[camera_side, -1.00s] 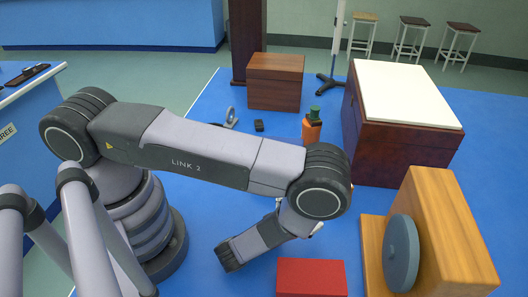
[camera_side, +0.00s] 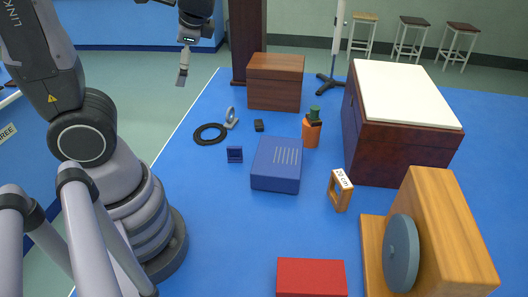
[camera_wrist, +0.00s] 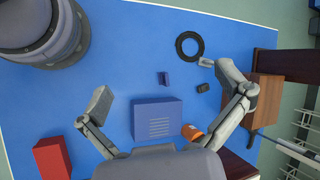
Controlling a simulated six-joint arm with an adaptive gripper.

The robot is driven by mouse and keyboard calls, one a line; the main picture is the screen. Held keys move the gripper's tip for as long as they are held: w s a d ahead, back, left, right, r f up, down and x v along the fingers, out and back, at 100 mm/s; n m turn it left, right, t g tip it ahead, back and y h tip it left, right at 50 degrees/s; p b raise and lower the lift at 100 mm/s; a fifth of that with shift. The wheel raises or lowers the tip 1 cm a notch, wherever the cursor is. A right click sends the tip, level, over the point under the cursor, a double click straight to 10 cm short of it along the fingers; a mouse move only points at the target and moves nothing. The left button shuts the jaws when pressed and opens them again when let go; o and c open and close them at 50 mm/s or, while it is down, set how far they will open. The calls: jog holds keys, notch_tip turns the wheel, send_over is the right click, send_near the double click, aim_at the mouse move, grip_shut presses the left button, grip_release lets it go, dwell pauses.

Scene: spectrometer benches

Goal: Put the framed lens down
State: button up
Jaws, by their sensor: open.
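The framed lens (camera_side: 340,190), a small wooden frame with a white "20 cm" label on top, stands upright on the blue table top in the side view. It is right of the blue box and left of the wood block with the grey disc. Nothing touches it. My gripper (camera_side: 183,72) is high at the upper left of the side view, far from the frame. In the wrist view, my gripper's (camera_wrist: 166,82) fingers are spread wide with nothing between them. The framed lens cannot be made out there; my gripper body covers the lower middle.
A blue slotted box (camera_side: 277,166), orange bottle (camera_side: 311,132), black ring (camera_side: 210,134) and red box (camera_side: 311,278) are on the table. A wood block with grey disc (camera_side: 402,252) stands front right, a white-topped chest (camera_side: 400,150) behind. Bare table surrounds the frame.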

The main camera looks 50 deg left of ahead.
jog(key=s+d+r+n+t+h, duration=0.3)
jog(key=d+r+n+t+h, duration=0.1)
jog(key=d+r+t+h, duration=0.1)
jog(key=shift+s+d+r+n+t+h, duration=0.3)
jog(key=shift+s+d+t+h, duration=0.15)
jog(key=shift+t+h, duration=0.4)
